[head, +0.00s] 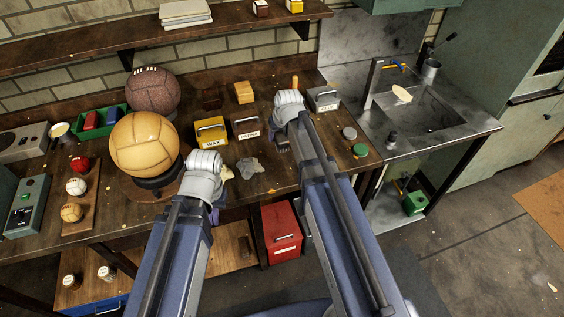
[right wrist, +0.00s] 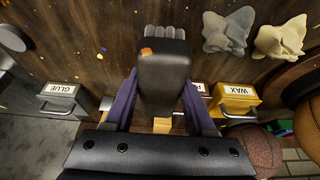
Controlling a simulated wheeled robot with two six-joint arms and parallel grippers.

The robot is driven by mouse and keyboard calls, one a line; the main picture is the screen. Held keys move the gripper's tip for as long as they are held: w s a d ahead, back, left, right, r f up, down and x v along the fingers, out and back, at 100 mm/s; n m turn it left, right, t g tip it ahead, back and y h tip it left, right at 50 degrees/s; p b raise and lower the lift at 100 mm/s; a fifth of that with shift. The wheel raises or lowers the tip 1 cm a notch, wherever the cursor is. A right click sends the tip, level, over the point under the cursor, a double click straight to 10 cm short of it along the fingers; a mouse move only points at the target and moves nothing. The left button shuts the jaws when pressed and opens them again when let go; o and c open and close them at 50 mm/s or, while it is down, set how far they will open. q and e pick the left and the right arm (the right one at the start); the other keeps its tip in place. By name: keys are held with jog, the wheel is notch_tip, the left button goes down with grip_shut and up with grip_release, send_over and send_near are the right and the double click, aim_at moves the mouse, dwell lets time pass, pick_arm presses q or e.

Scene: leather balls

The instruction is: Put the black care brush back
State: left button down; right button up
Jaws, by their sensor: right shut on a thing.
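The black care brush (right wrist: 163,75) is between the two dark fingers of my right gripper (right wrist: 160,98), with its grey bristles (right wrist: 166,32) pointing to the top of the right wrist view. An orange spot marks its black body. In the head view my right gripper (head: 284,141) is over the workbench, right of the brown labelled box, and its arm hides most of the brush. My left gripper (head: 216,208) is at the bench's front edge, below the crumpled cloths. Its fingers are mostly hidden by its wrist, so its opening does not show.
A yellow WAX box (head: 211,131), a brown labelled box (head: 245,126) and a grey GLUE box (head: 323,99) stand on the bench. Crumpled cloths (head: 249,167) lie in front. A tan ball (head: 145,144) sits on a stand at left. A sink (head: 424,108) is at right.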

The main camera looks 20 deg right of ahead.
aim_at(284, 141)
jog(key=shift+f+b, duration=4.9)
jog(key=shift+f, duration=0.1)
jog(key=shift+f, duration=0.15)
jog(key=o, duration=1.2)
jog(key=p+v, duration=1.1)
jog(key=v, duration=0.1)
jog(key=shift+r, duration=0.3)
jog(key=s+a+n+g, duration=0.1)
jog(key=s+a+g, duration=0.1)
jog(key=s+a, duration=0.4)
jog(key=s+a+f+n+g+h, duration=0.1)
jog(key=s+a+n+g, duration=0.1)
jog(key=s+a, duration=0.5)
jog(key=s, duration=0.6)
jog(key=shift+s+a+f+g+h, duration=0.2)
jog(key=shift+s+f+g+h, duration=0.1)
jog(key=shift+s+g, duration=0.1)
jog(key=shift+w, duration=0.1)
